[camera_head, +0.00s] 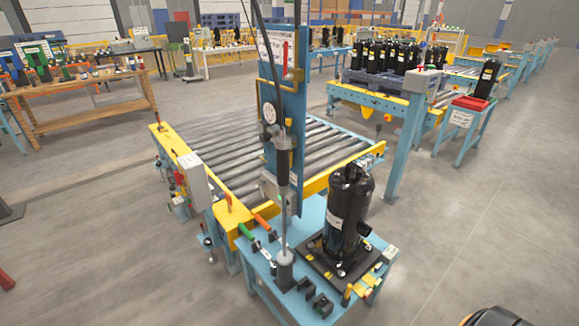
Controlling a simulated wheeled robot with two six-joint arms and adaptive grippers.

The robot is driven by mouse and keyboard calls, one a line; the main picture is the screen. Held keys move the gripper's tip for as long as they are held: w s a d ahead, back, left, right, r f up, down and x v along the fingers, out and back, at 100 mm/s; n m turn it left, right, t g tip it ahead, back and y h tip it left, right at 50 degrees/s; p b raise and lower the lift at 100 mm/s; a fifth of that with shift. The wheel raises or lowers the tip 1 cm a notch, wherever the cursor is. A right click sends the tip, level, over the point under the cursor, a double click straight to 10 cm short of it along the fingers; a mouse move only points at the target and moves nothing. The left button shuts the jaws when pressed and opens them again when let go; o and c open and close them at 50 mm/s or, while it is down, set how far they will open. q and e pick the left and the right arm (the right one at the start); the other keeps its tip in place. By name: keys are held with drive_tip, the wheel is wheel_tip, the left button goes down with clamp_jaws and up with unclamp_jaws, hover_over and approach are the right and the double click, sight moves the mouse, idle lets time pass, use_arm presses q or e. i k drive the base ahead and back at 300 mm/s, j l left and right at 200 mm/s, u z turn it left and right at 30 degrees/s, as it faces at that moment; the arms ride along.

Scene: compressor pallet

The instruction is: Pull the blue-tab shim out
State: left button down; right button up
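A black compressor (347,215) stands upright on a black base plate (318,258) on a light-blue bench (262,265). Small yellow pieces (377,271) lie along the right front edge of the plate and bench. I cannot make out a blue tab or the shim among these small parts; they are too small, or the shim is hidden. Neither of my grippers can be seen in the head view.
A blue post (284,110) with a vertical rod rises at the bench's left. Handled tools (262,222) and black blocks (306,288) lie on the bench. A roller conveyor (235,150) stands behind. A dark rounded shape is cut off at the bottom right. Floor right is clear.

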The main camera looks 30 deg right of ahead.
sight(378, 267)
drive_tip(key=z, duration=1.2)
